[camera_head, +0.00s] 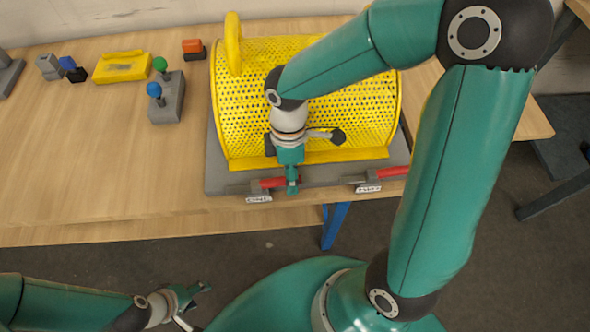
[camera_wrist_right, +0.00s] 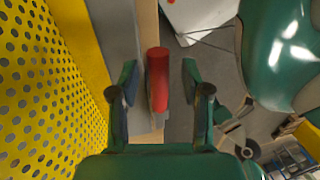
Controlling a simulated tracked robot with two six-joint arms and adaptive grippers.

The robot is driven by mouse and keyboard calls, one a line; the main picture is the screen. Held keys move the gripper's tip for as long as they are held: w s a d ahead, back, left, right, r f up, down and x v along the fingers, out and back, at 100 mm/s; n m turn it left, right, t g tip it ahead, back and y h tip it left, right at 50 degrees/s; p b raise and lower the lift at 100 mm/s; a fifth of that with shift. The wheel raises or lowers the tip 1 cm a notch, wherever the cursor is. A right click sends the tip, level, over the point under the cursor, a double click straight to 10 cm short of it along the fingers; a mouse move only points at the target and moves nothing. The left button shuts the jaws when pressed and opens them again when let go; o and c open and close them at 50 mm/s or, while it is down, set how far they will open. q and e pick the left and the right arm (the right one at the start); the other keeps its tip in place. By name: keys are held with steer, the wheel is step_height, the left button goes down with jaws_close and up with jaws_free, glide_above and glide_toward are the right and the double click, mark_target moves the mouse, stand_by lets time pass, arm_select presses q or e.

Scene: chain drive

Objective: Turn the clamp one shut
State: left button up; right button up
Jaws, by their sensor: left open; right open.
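Clamp one has a red handle (camera_head: 268,183) above a white label (camera_head: 258,198) at the front left of the grey base. In the right wrist view the red handle (camera_wrist_right: 157,78) stands between the two fingers of my right gripper (camera_wrist_right: 160,85). My right gripper (camera_head: 292,182) is open over the handle, with gaps on both sides of it. It hides part of the clamp in the head view. My left gripper (camera_head: 196,292) is open and empty, low at the front left, far from the clamp.
A yellow perforated guard (camera_head: 365,110) stands on the grey base (camera_head: 220,178), close behind my right gripper. Clamp two's red handle (camera_head: 392,172) is to the right. A grey joystick box (camera_head: 167,105) and a yellow block (camera_head: 122,67) lie on the table to the left.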

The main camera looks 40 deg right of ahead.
jaws_close()
